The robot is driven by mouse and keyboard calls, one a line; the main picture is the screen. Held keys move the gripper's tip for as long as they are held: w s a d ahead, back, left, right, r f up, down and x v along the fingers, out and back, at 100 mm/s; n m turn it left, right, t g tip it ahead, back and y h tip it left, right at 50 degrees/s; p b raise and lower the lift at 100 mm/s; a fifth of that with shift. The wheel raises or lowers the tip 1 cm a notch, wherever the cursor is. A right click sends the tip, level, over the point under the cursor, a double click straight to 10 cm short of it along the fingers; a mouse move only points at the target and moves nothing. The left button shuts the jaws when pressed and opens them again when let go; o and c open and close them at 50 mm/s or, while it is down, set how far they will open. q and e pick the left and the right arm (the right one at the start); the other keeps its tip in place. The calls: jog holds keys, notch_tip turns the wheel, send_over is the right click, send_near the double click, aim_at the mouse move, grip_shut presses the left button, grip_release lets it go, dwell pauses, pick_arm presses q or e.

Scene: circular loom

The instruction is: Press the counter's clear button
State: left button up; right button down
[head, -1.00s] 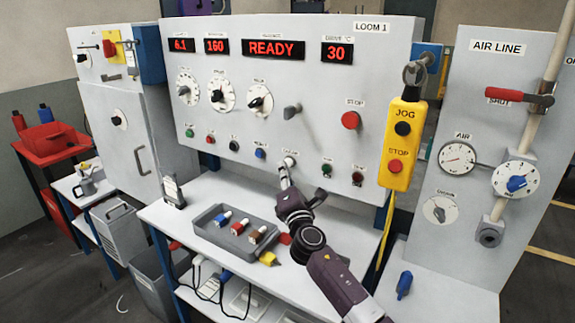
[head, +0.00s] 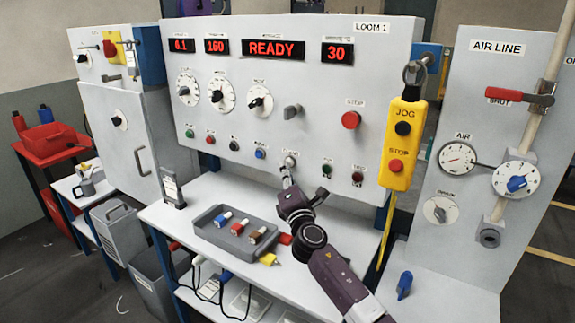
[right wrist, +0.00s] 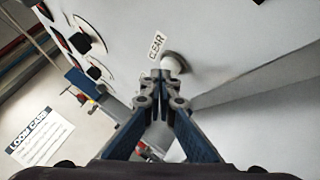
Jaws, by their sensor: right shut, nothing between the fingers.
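The clear button (head: 290,161) is a small pale round button under a CLEAR label, in the lower row of the LOOM 1 panel. It also shows in the right wrist view (right wrist: 174,62), pale with a darker collar. My right gripper (head: 287,174) is shut and empty, with its tips just below the button in the head view. In the right wrist view its closed fingertips (right wrist: 162,76) point at the button and overlap its lower left edge; I cannot tell whether they touch. The panel displays read 6.1, 160, READY (head: 271,48) and 30. My left gripper is not in view.
A blue button (head: 260,153) sits left of the clear button and a green one (head: 326,170) to its right. A grey lever knob (head: 292,111) sticks out above. A grey tray (head: 208,222) with several coloured pieces lies on the shelf below. A yellow JOG/STOP pendant (head: 403,145) hangs at right.

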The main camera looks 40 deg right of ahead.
jog(key=shift+d, duration=0.15)
dwell(0.4)
jog(key=shift+s+a, duration=0.35)
jog(key=shift+a, duration=0.5)
jog(key=shift+s+a+p, duration=0.2)
jog(key=shift+s+a, duration=0.1)
jog(key=shift+a, duration=0.45)
jog(key=shift+s+a+p, duration=0.2)
jog(key=shift+s+a, duration=0.15)
jog(key=shift+a, duration=0.45)
jog(key=shift+s+a+p, duration=0.2)
jog(key=shift+s+a, duration=0.1)
jog(key=shift+a, duration=0.45)
